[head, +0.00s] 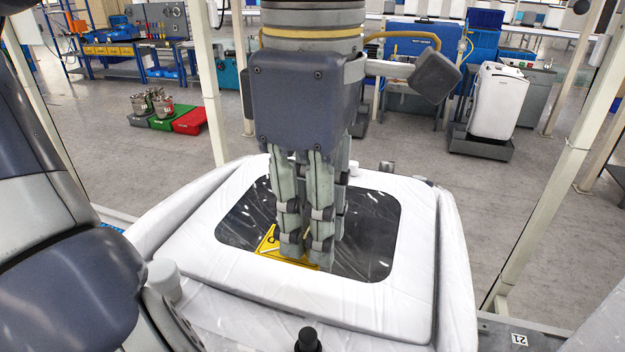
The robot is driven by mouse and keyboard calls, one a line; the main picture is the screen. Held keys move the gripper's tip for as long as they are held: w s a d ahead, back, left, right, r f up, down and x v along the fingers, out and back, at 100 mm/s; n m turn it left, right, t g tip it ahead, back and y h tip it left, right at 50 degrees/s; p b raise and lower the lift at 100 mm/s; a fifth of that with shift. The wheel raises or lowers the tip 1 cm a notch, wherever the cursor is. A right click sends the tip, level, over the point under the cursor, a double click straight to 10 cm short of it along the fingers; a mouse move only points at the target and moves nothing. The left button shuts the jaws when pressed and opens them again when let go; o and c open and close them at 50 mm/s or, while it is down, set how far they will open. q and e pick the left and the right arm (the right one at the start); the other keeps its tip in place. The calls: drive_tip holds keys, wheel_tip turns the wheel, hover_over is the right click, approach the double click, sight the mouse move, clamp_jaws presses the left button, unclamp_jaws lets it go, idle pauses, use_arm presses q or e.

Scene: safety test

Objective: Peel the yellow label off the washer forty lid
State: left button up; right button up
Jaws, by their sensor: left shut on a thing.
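The washer forty lid (300,288) is a white, rounded panel with a dark window (372,240) in its middle. It lies flat below me and seems covered in clear film. The yellow label (268,240) is at the front left of the window, with a black mark on it. My left gripper (305,252) points straight down over the lid, its grey fingers close together and shut on the label. The fingers hide part of the label, so how much of it is lifted cannot be told. My right gripper is not in view.
Pale posts (205,80) stand at the left and right of the washer. A white appliance (498,102) stands on a dark base behind right. Green and red bins (188,121) sit on the floor at the back left. Blue workbenches line the back. The floor between is clear.

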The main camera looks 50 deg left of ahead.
use_arm(q)
drive_tip(key=shift+r, duration=0.8)
